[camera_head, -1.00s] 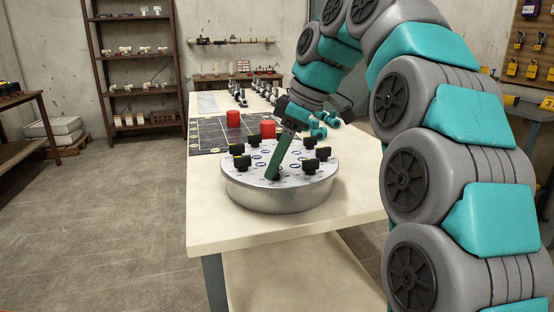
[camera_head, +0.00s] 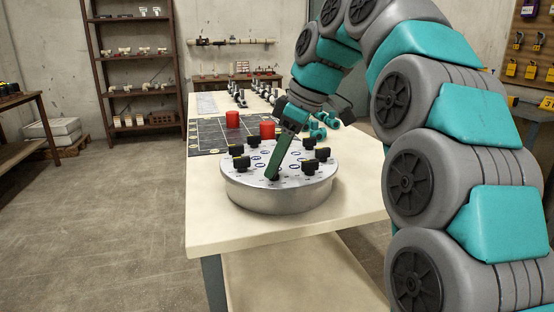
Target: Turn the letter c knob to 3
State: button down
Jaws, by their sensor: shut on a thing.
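A round silver panel (camera_head: 262,195) with several black knobs around its top stands on the cream table. My gripper (camera_head: 272,176) reaches down from the upper right to the front middle of the panel top. Its green fingers are shut on a knob, which they mostly hide. The letters and numbers are too small to read, so I cannot tell which letter this knob has or where it points. Other black knobs show uncovered, such as one at the left (camera_head: 242,163) and one at the right (camera_head: 322,155).
Several small fittings (camera_head: 240,97) stand farther back. The table's (camera_head: 215,220) front left is bare. My arm fills the right side.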

jog(key=m+t, duration=0.1)
jog(key=m, duration=0.2)
jog(key=m+t+h, duration=0.1)
jog(key=m, duration=0.2)
jog(key=shift+s+m+h+p, duration=0.2)
jog(key=shift+m+h+p, duration=0.1)
jog(key=m, duration=0.2)
jog(key=m+h+p, duration=0.1)
jog(key=m, duration=0.1)
jog(key=shift+a+m+t+h, duration=0.2)
jog(key=shift+m+t+h, duration=0.1)
jog(key=shift+t, duration=0.1)
jog(key=shift+c, duration=1.9)
grip_release()
jog(key=shift+r, duration=0.1)
jog(key=v, duration=0.7)
jog(key=shift+s+r+b, duration=0.2)
jog(key=shift+b, duration=0.1)
